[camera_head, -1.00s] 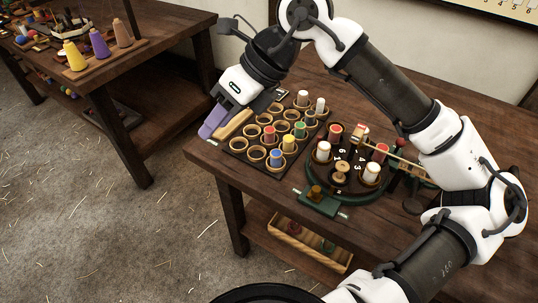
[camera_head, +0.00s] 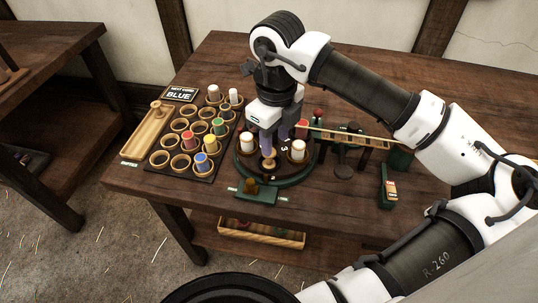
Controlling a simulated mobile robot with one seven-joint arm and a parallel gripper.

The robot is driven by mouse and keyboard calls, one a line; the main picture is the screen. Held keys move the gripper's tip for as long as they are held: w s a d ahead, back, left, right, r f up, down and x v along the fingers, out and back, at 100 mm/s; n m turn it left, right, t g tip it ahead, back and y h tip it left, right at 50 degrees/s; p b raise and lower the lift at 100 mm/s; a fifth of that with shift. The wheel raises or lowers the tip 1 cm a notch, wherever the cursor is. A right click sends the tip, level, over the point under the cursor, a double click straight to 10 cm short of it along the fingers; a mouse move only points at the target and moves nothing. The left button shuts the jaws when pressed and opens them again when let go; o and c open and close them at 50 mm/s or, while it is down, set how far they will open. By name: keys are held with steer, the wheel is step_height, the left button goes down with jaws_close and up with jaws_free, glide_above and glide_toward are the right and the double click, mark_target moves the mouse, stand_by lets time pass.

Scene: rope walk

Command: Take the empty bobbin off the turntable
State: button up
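The empty bobbin (camera_head: 269,161) is a bare tan wooden spool standing at the front of the dark round turntable (camera_head: 283,181). White-wound bobbins (camera_head: 298,150) and (camera_head: 247,142) stand to either side of it, and a red one (camera_head: 302,128) is further back.
A dark rack (camera_head: 205,176) of ringed holes with several coloured bobbins stands left of the turntable. Beyond it lies a shallow wooden tray (camera_head: 133,152) with a small wooden piece in it. A sign (camera_head: 181,94) reads "NEXT CORD BLUE". A wooden bar (camera_head: 345,137) extends right of the turntable.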

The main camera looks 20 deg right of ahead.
steer(key=f, duration=0.1)
steer(key=w+f+p, duration=0.1)
steer(key=f, duration=0.2)
steer(key=shift+w+a+f+p, duration=0.15)
steer(key=shift+a+f+p, duration=0.15)
steer(key=shift+a+p, duration=0.1)
steer(key=shift+f, duration=0.5)
steer(key=c, duration=0.7)
